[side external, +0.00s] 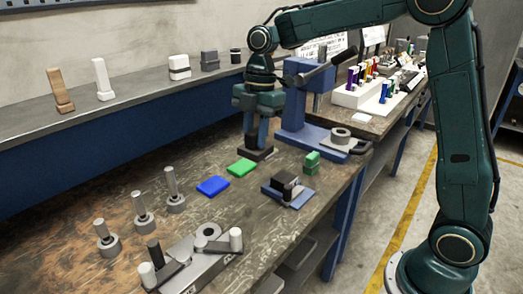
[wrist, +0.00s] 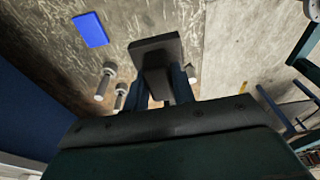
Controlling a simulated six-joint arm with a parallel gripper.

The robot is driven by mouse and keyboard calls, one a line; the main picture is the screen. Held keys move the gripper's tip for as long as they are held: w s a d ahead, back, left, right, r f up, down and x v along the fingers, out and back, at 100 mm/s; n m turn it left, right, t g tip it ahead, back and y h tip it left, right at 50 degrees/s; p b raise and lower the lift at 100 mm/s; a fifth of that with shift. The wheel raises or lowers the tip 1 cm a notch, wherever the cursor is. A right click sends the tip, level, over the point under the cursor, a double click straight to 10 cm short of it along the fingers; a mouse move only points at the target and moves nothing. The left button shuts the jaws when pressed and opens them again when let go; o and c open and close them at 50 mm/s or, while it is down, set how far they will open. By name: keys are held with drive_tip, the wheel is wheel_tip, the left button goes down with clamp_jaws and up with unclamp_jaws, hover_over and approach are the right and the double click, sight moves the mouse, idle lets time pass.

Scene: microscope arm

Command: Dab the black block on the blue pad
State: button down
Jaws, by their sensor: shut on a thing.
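My gripper (side external: 261,134) points down and is shut on the black block (side external: 257,154), a dark piece with a wide flat foot. In the wrist view my gripper (wrist: 162,86) has a blue finger on each side of the narrow part of the black block (wrist: 155,46). The blue pad (side external: 213,186) lies flat on the bench, left of and nearer the camera than the block, with a green pad (side external: 242,168) between them. The blue pad (wrist: 90,29) shows at upper left in the wrist view, apart from the block. I cannot tell whether the block touches the bench.
Another black block sits on a blue-grey stand (side external: 297,199), near a green block (side external: 312,163). A blue press (side external: 297,135) stands close behind my gripper. Several upright metal pins (side external: 140,212) stand at left, and a grey fixture (side external: 190,268) is in front.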

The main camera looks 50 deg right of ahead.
idle(0.3)
drive_tip(key=c, duration=1.9)
unclamp_jaws()
drive_tip(key=shift+c, duration=1.1)
drive_tip(key=shift+w+f, duration=0.25)
drive_tip(key=shift+w, duration=0.45)
drive_tip(key=w+f+m, duration=0.4)
drive_tip(key=w+f, duration=0.1)
drive_tip(key=w, duration=0.3)
drive_tip(key=w+f+m+t, duration=0.1)
drive_tip(key=w+f+m, duration=0.4)
drive_tip(key=w, duration=0.3)
drive_tip(key=shift+w+d+f, duration=0.25)
drive_tip(key=shift+w+f, duration=0.1)
drive_tip(key=shift+f+h, duration=0.2)
drive_tip(key=shift+h, duration=0.1)
drive_tip(key=shift+f, duration=2.75)
drive_tip(key=shift+f, duration=0.7)
